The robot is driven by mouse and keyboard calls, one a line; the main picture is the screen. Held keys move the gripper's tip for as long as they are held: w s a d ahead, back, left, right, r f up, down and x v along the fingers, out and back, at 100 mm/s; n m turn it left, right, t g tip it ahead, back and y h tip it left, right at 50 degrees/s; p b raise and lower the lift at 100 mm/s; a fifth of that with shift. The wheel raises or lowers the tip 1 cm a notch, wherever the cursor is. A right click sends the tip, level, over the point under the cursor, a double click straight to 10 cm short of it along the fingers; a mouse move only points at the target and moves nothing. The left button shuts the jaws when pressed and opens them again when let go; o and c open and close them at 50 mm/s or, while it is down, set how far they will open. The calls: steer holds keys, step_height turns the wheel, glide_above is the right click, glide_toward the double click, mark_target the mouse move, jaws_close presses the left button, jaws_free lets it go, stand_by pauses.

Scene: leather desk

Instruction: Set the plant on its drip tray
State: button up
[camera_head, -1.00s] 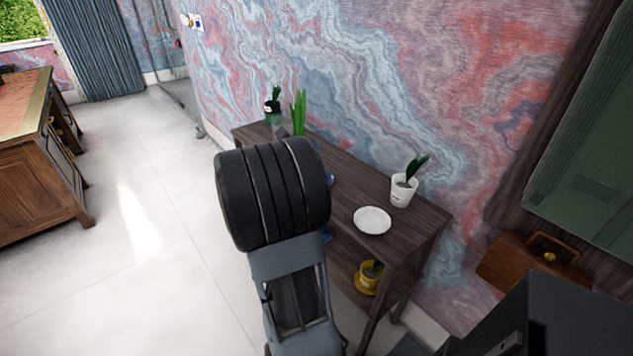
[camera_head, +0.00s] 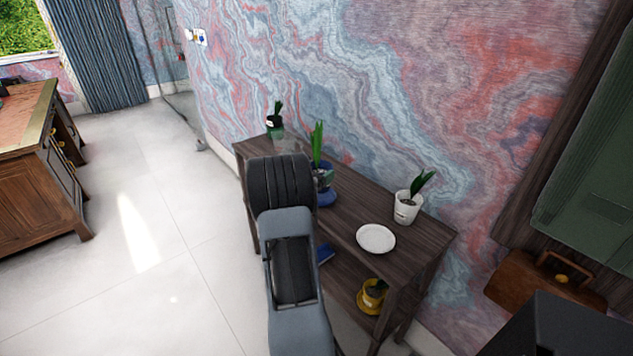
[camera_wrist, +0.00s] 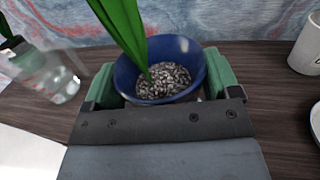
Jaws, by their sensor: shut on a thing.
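The plant, with long upright green leaves (camera_head: 317,146), stands in a blue pot (camera_wrist: 198,72) filled with grey gravel. My gripper (camera_wrist: 162,82) is shut on this pot, with a green finger on either side of it. In the head view my arm hides part of the pot and gripper. Blue also shows below the fingers there (camera_head: 325,199); I cannot tell whether it is the pot's lower part or a separate dish. A white round saucer (camera_head: 376,239) lies empty on the table top to the right of the held plant. Its edge also shows in the wrist view (camera_wrist: 316,121).
A white pot with a plant (camera_head: 407,207) stands behind the saucer. A dark green potted plant (camera_head: 274,125) and a clear glass vessel (camera_wrist: 55,82) are to the left. A yellow pot (camera_head: 373,295) and a blue object (camera_head: 325,254) are on the shelf below the wooden table top (camera_head: 345,215).

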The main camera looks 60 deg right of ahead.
steer(key=shift+d+f, duration=0.15)
step_height(320, 180, down, 3)
steer(key=shift+r, duration=0.1)
steer(key=shift+w+d+f, duration=0.15)
steer(key=shift+d+f, duration=0.1)
steer(key=shift+f, duration=0.15)
steer(key=o, duration=0.9)
steer(key=shift+o, duration=1.1)
steer(key=shift+a+r, duration=0.15)
steer(key=shift+a, duration=0.05)
steer(key=shift+s+a+r, duration=0.1)
steer(key=shift+s+r, duration=0.1)
steer(key=s+a+r+m+t+y, duration=0.1)
steer(key=a+m+y, duration=0.7)
steer(key=a, duration=1.7)
steer(key=s+a+r+m+t+y, duration=0.2)
steer(key=a+m+y, duration=0.6)
steer(key=a, duration=1.7)
steer(key=shift+s+a+m+t+y, duration=0.3)
steer(key=shift+s+m+t+y, duration=0.1)
steer(key=shift+s+t+y, duration=0.6)
